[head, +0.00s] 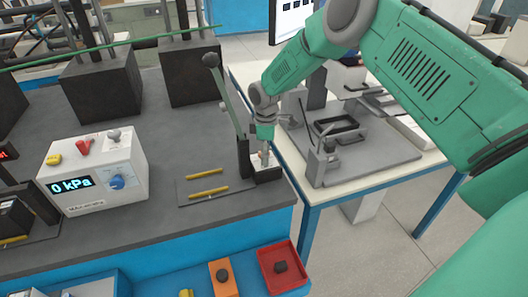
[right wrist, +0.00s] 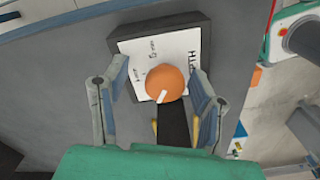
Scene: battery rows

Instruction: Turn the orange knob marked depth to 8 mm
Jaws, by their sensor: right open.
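The orange knob (right wrist: 166,82) is round, with a white pointer line toward the lower left in the right wrist view. It sits on a white plate (right wrist: 137,52) with small dark marks and partly covered lettering, too small to read surely. The plate lies on a dark block (right wrist: 191,23), which also shows in the head view (head: 269,175) at the bench's right corner. My right gripper (right wrist: 158,74) is open, its fingers on either side of the knob with gaps. In the head view my right gripper (head: 265,151) points down over the block and mostly hides the knob. My left gripper is out of view.
A lever (head: 227,95) with a dark ball end rises beside the block. Two yellow bars (head: 207,190) lie left of it. A white box (head: 92,172) reading 0 kPa stands further left. A red tray (head: 298,255) is below the bench front.

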